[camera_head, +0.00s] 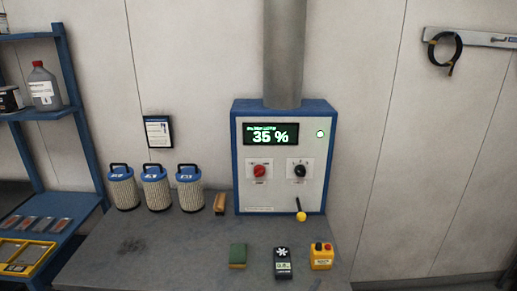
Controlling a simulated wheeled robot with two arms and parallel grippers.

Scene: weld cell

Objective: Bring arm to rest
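Neither of my arms nor grippers shows in the head view. A blue-framed control box (284,190) stands at the back of the grey bench (185,245). Its green display (271,134) reads 35 %. Below the display are a red knob (260,171) and a black knob (300,171). A yellow-tipped lever (300,215) sticks out at the bottom right of the box front. A small round lamp (320,134) glows beside the display.
Three filter cartridges (155,188) with blue tops stand at the bench's back left, near a small brown brush-like block (219,203). A green sponge-like block (238,256), a dark handheld device (283,262) and a yellow button box (321,256) lie in front. Blue shelves (62,65) stand left.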

